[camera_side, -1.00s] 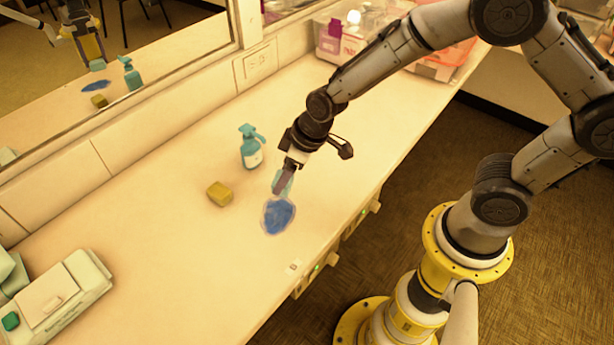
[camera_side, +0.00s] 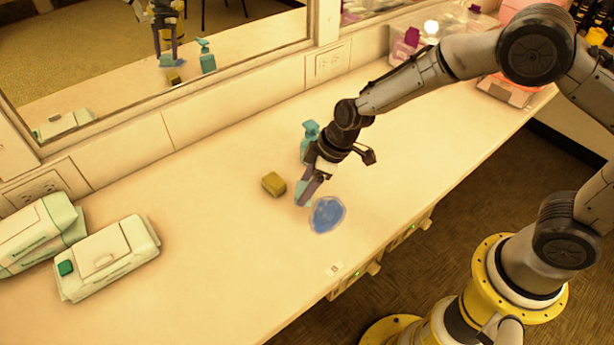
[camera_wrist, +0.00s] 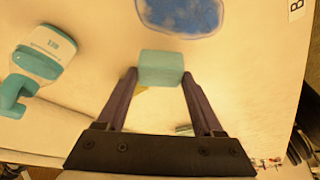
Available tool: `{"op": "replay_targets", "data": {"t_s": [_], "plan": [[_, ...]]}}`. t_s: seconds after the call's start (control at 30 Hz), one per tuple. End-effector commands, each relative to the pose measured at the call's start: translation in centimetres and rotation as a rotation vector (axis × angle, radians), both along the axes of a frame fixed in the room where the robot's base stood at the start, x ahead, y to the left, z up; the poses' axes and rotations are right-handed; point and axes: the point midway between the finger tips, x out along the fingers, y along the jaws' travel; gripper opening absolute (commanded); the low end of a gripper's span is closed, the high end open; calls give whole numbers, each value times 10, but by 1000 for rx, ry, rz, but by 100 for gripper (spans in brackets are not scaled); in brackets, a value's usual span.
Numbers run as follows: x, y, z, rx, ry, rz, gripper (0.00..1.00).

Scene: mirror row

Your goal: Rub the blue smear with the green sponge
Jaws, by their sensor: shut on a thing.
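The blue smear (camera_side: 327,214) is a rounded patch with a pale rim on the counter. It also shows at the top of the wrist view (camera_wrist: 185,14). My gripper (camera_side: 304,192) is shut on the green sponge (camera_wrist: 161,68), a teal-green block between its fingertips. In the side view the sponge (camera_side: 301,187) shows partly behind the fingers, up and left of the smear. In the wrist view the sponge is apart from the smear, just below it. I cannot tell whether the sponge touches the counter.
A yellow sponge (camera_side: 273,184) lies left of my gripper. A teal spray bottle (camera_side: 308,139) stands behind it, partly hidden by my arm. Two wipe packs (camera_side: 110,257) lie at the left. A mirror (camera_side: 150,60) runs along the wall. The counter between packs and yellow sponge is clear.

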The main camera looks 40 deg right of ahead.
Motion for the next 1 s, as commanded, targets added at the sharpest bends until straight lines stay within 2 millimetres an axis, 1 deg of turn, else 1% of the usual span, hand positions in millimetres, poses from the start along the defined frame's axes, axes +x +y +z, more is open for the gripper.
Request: {"op": "replay_targets", "data": {"t_s": [0.03, 0.23, 0.3, 0.33, 0.37, 1.0], "plan": [[0, 0, -5, 0, 2, -1, 24], [0, 0, -24, 0, 3, -1, 24], [-1, 0, -36, 0, 3, -2, 24], [-4, 0, -34, 1, 0, -1, 25], [-7, 0, -34, 1, 1, -1, 17], [-67, 0, -35, 0, 4, 2, 16]]}}
